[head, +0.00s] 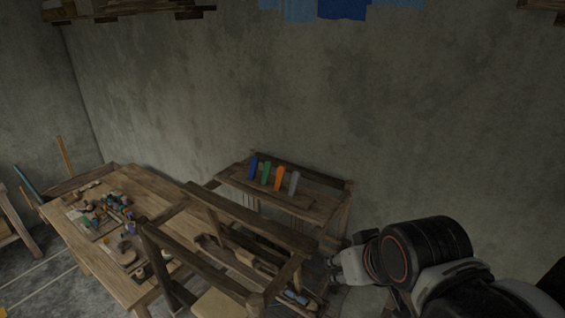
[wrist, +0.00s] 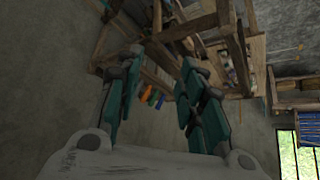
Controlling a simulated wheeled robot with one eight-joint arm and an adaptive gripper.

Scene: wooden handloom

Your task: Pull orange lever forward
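The orange lever (head: 279,178) stands on the wooden board at the back of the loom (head: 318,207), between a green lever (head: 266,173) and a grey lever (head: 294,182). A blue lever (head: 253,167) is at the left end of the row. In the wrist view the orange lever (wrist: 145,91) shows small and distant, beyond the gap between the fingers. My gripper (wrist: 158,70) has its two teal fingers spread apart, with nothing between them. It is apart from the levers. In the head view my arm is at the lower right, to the right of the loom.
The loom's front beam (head: 250,218) and posts stand before the lever board. A wooden table (head: 140,185) with several small tools and coloured pieces is on the left. A bare grey wall (head: 330,90) rises close behind the levers. A window (wrist: 308,160) shows in the wrist view.

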